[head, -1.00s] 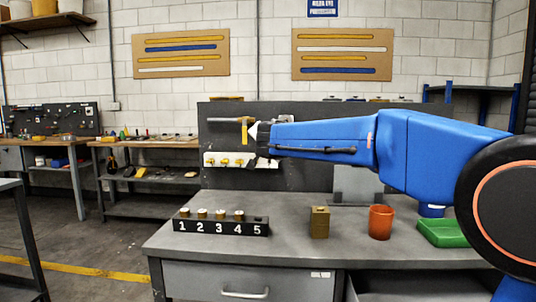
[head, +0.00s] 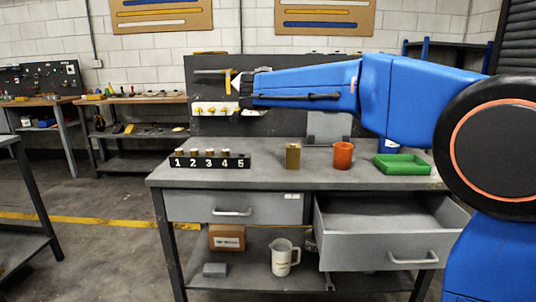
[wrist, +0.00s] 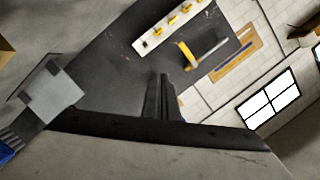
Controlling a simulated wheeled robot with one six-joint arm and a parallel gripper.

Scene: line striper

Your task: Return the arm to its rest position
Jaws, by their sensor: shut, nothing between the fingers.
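My blue arm reaches leftward across the upper right of the head view, raised above the workbench (head: 300,178). My gripper (wrist: 163,88) shows in the wrist view as dark fingers closed together, with nothing between them. In the head view the dark end of the arm (head: 247,88) is in front of the dark back panel (head: 200,122). A small pale piece and a yellow-handled tool show by that end; whether it touches them I cannot tell.
On the bench are a numbered block (head: 212,162) with several brass pieces, a brass block (head: 292,157), an orange cup (head: 343,155) and a green tray (head: 403,165). The right drawer (head: 390,225) stands open and looks empty. A pitcher (head: 284,258) and box (head: 227,237) sit below.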

